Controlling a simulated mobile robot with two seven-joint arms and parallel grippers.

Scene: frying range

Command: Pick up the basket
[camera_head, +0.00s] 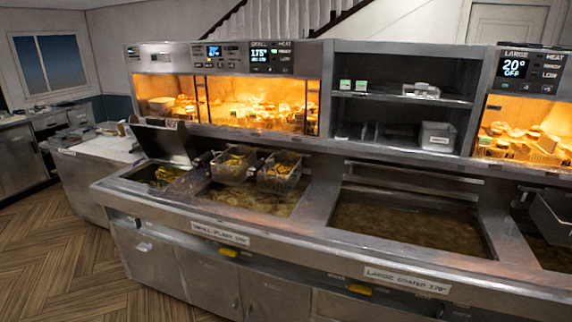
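Two wire baskets with yellowish food in them sit side by side over the left oil vat: a left basket (233,167) and a right basket (279,175). They are at the back edge of the vat (240,202), apart from its front rim. Another basket (552,213), dark and partly cut off, is at the far right edge over the right vat. The picture does not show which basket is meant. Neither of my grippers is in view.
A wide oil vat (410,222) in the middle has no basket in it. A small fryer with a raised lid (165,143) is at the left. Lit warming cabinets (255,104) and shelves (400,100) stand behind. The wooden floor (60,255) at the left is clear.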

